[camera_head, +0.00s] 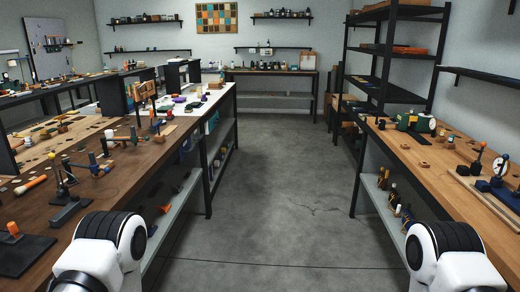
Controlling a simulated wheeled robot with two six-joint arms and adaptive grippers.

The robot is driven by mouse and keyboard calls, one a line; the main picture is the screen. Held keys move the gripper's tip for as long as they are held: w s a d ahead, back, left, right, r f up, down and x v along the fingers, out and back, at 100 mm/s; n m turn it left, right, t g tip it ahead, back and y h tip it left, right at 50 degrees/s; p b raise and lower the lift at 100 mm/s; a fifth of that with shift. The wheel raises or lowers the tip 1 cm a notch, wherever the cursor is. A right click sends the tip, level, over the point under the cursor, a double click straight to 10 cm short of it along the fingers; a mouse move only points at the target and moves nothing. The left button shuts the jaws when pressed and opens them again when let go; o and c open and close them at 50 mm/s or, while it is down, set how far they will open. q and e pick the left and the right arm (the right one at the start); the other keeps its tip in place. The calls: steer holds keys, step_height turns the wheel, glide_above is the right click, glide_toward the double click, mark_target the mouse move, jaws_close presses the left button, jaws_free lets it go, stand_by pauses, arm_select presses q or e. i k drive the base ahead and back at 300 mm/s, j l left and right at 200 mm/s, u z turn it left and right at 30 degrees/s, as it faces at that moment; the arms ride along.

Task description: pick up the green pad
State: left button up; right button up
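I cannot make out a green pad for certain. A small dark green patch (192,106) lies on the white-topped part of the left-hand bench, near a purple object (179,99); it is too small to tell what it is. Only white and black links of my two arms show, at the bottom left and bottom right corners. Neither gripper is in view.
A wooden bench (140,165) with several tools and small stands runs along the left. Another wooden bench (415,155) on the right carries a green machine (412,121) and a dial gauge (501,165). Clear grey floor (290,190) lies between them. Black shelving (385,70) stands back right.

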mark_target(187, 109)
steer(key=i, duration=0.95)
steer(key=i+u, duration=0.1)
steer(key=i, duration=0.85)
steer(key=i+l, duration=0.2)
steer(key=i, duration=0.75)
steer(key=j+u, duration=0.05)
